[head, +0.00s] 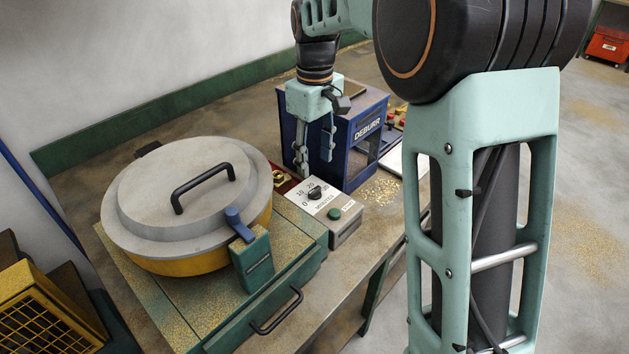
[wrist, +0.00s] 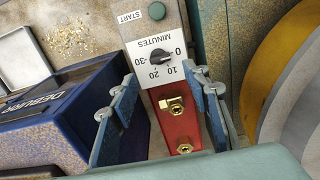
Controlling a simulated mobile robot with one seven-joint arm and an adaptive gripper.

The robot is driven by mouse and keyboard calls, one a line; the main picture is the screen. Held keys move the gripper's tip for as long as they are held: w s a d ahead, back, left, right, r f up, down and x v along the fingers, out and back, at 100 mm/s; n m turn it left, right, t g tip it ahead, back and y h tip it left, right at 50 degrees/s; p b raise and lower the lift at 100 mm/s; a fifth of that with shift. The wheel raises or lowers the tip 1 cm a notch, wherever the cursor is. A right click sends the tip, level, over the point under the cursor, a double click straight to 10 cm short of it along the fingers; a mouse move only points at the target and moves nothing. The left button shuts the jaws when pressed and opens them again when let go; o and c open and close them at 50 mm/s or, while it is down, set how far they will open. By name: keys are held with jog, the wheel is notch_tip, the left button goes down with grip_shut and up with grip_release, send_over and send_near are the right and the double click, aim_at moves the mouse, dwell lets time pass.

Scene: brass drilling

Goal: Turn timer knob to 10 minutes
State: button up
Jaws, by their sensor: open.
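The timer knob (head: 315,192) is a small black dial on the white MINUTES plate of a grey control box (head: 345,232). In the wrist view the knob (wrist: 160,58) has 0, 10, 20 and 30 printed around it, and its narrow end appears to point toward 0. My gripper (head: 314,165) hangs fingers down, open and empty, above and behind the knob. In the wrist view my gripper's blue fingers (wrist: 159,74) are spread to either side, with the knob beyond and between their tips. I see no contact with the knob.
A green START button (head: 334,213) sits beside the knob. A lidded yellow drum (head: 185,262) stands left, and a blue DEBURR box (head: 362,148) stands close on the right. Brass chips litter the bench.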

aim_at(314, 188)
notch_tip(314, 188, down, 8)
jog(key=shift+f, duration=0.1)
dwell(0.4)
jog(key=c, duration=1.1)
jog(key=shift+m, duration=0.4)
jog(key=m+p, duration=0.1)
jog(key=m, duration=0.3)
jog(key=shift+w+m, duration=0.1)
jog(key=shift+m, duration=0.3)
jog(key=m+p, duration=0.1)
jog(key=m, duration=0.5)
jog(key=shift+w, duration=0.15)
